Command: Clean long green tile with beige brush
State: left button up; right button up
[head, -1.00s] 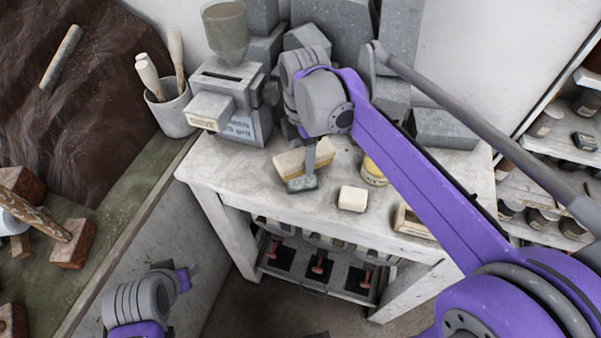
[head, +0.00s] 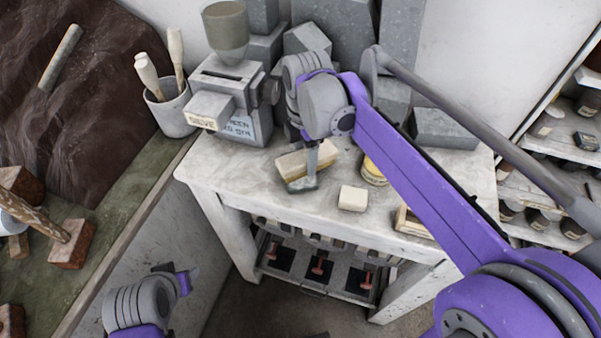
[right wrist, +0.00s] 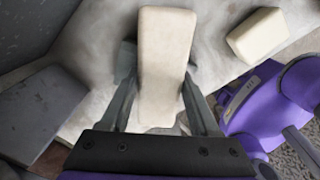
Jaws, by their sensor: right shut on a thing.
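The beige brush (head: 292,166), a pale block, is between the two fingers of my right gripper (head: 305,170) above the white worktable. In the right wrist view the brush (right wrist: 165,55) runs lengthwise between the fingers, which are shut on it. A narrow greenish edge shows under the brush in the head view; I cannot tell whether it is the long green tile, and no whole green tile is clearly visible. My left gripper (head: 188,279) is low at the left, apart from the table; its jaws are too unclear to read.
A cream block (head: 352,198) and a yellow-labelled jar (head: 374,171) stand right of the brush on the worktable (head: 235,176). A grey sieve machine (head: 228,105) stands behind left. Grey stone blocks (head: 445,128) line the back. A pot of tools (head: 172,113) is at left.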

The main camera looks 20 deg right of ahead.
jog(key=shift+w+d, duration=0.2)
jog(key=shift+d, duration=0.65)
jog(key=shift+a, duration=0.1)
jog(key=shift+s+a, duration=0.25)
jog(key=shift+a, duration=0.8)
jog(key=shift+s+a, duration=0.2)
jog(key=shift+a, duration=0.85)
jog(key=shift+w+d, duration=0.25)
jog(key=shift+d, duration=0.8)
jog(key=shift+w+d, duration=0.2)
jog(key=shift+d, duration=0.95)
